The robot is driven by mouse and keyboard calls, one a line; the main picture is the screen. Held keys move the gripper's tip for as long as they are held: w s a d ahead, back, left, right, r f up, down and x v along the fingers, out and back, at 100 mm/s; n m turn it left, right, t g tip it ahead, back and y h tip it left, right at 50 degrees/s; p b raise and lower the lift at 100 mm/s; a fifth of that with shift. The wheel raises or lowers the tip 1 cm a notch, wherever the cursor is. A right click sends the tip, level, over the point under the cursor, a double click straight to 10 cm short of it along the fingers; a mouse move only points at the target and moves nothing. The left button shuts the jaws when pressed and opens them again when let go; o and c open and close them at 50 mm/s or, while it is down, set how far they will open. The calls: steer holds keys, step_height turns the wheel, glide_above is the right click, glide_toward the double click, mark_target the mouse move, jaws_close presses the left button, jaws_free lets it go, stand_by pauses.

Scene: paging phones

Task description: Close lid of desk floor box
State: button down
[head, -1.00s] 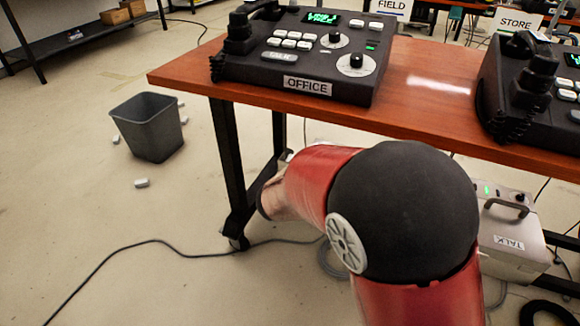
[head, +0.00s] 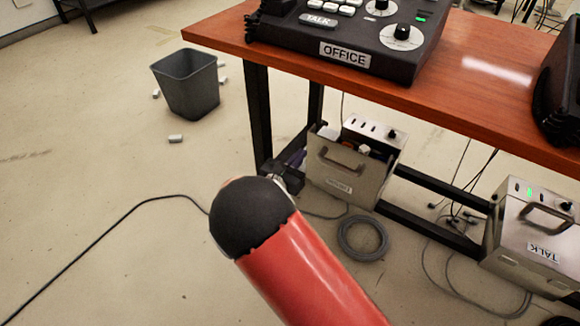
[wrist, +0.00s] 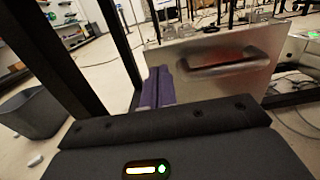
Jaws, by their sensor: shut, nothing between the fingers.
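The desk floor box (head: 355,190) is a metal case under the red-brown desk. Its lid (head: 345,160) is open and stands steeply raised, with a handle on its face; small items show behind it. In the wrist view the lid (wrist: 215,85) and its dark handle (wrist: 235,62) fill the upper middle. My gripper (head: 299,157) is at the box's left side, partly hidden by my arm. In the wrist view its purple fingers (wrist: 158,75) are together and empty, beside the lid's left edge. I cannot tell whether they touch it.
A desk leg (head: 258,115) stands left of the box. A closed box marked TALK (head: 530,235) is at right. Coiled cable (head: 362,238) lies on the floor in front. A grey bin (head: 188,85) stands at left; the left floor is mostly open.

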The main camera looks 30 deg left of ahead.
mark_target(316, 137)
steer(key=w, duration=0.6)
steer(key=shift+w+d+r, duration=0.1)
steer(key=shift+w+d, duration=0.15)
